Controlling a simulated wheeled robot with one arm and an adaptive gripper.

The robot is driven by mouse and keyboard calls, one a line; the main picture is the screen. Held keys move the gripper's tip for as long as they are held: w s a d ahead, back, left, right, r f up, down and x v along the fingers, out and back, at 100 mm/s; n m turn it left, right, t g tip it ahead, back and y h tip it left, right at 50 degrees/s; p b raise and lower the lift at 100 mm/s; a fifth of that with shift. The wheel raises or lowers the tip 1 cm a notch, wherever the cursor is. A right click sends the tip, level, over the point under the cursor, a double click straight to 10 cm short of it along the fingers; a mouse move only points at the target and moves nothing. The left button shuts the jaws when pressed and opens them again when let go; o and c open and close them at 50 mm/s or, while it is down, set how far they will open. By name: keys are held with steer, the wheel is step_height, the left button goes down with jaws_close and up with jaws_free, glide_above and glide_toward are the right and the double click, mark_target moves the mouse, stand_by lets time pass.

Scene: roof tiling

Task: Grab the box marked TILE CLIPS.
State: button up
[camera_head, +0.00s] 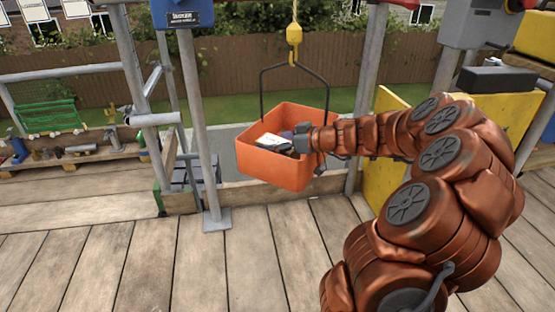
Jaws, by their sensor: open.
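An orange bucket (270,168) hangs from a yellow hook and a dark handle near the middle of the view. A small white box (269,141) shows inside it, near the rim; any marking on it is too small to read, so I cannot tell whether it is the TILE CLIPS box. My arm reaches in from the right, and my gripper (290,146) is at the bucket's mouth, close beside the white box. The gripper is open. Its fingers are small and partly merge with dark things in the bucket, so contact is unclear.
Grey scaffold poles (198,130) stand left and right of the bucket. A wooden bench (85,158) with tools is at the left. A yellow panel (385,190) stands behind my arm. The plank floor (150,260) is clear in front.

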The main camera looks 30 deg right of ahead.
steer(key=shift+w+a+f, duration=0.1)
steer(key=shift+w+a, duration=0.05)
steer(key=shift+w, duration=0.15)
jaws_close()
stand_by(0.5)
